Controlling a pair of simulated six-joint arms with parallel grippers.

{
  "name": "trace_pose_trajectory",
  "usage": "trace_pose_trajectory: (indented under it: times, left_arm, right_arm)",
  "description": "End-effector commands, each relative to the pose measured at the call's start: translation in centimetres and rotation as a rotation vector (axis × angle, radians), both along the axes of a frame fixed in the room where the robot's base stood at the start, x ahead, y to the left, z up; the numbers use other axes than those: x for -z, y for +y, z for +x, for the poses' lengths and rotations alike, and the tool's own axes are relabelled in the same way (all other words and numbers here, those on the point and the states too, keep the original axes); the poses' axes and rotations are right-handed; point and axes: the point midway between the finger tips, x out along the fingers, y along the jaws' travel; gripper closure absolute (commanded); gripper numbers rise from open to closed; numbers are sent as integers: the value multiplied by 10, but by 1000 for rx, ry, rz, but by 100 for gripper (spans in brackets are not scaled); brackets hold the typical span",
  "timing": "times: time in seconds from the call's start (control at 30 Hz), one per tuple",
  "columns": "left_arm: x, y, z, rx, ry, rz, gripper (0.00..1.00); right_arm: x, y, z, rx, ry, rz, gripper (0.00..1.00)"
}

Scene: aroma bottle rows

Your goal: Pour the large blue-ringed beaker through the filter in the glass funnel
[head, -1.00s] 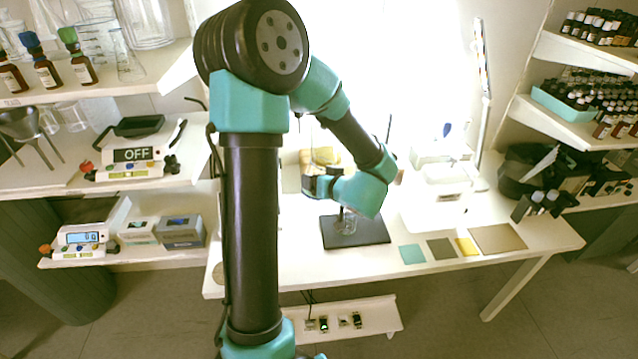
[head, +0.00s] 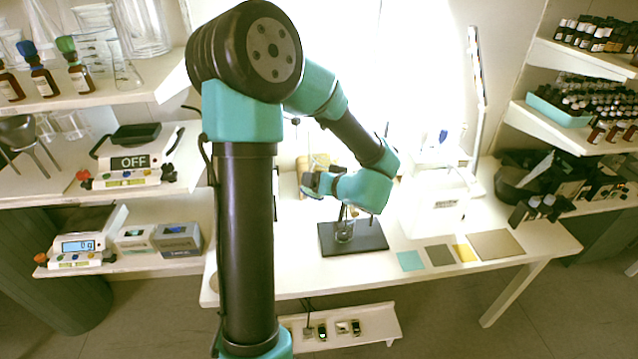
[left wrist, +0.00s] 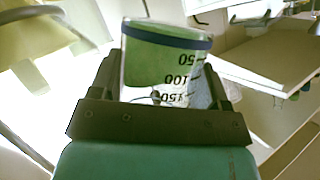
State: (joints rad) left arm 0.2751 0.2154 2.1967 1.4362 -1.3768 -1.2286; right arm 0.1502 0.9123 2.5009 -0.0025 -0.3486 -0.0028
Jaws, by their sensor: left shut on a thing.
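The large blue-ringed beaker (left wrist: 165,70) is between the dark fingers of my left gripper (left wrist: 163,84) in the left wrist view. Its blue rim is at the top of that picture, its volume numbers look upside down, and its wall looks green. In the head view my left gripper (head: 313,186) is over the back of the dark stand base (head: 372,240). A small glass vessel (head: 345,234) with a yellowish tint stands on that base. My arm hides most of the stand; I cannot make out the funnel or filter. My right gripper is not in view.
Coloured flat squares (head: 411,261) lie along the table's front edge, right of the stand. A white device (head: 436,212) stands behind them. Shelves with scales (head: 130,163) and glassware are at left; shelves of dark bottles (head: 580,95) are at right.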

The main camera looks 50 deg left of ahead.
Motion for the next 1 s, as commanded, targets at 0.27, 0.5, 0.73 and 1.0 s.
trace_pose_trajectory:
  times: [0.27,0.5,0.73,1.0]
  left_arm:
    - [-5,0,5,0,50,2,61]
    - [-8,0,9,-1,108,3,61]
    - [-11,0,13,-1,163,4,61]
    - [-17,0,15,0,258,7,61]
  right_arm:
    - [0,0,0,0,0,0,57]
    - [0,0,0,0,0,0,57]
    - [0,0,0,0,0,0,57]
    - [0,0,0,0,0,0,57]
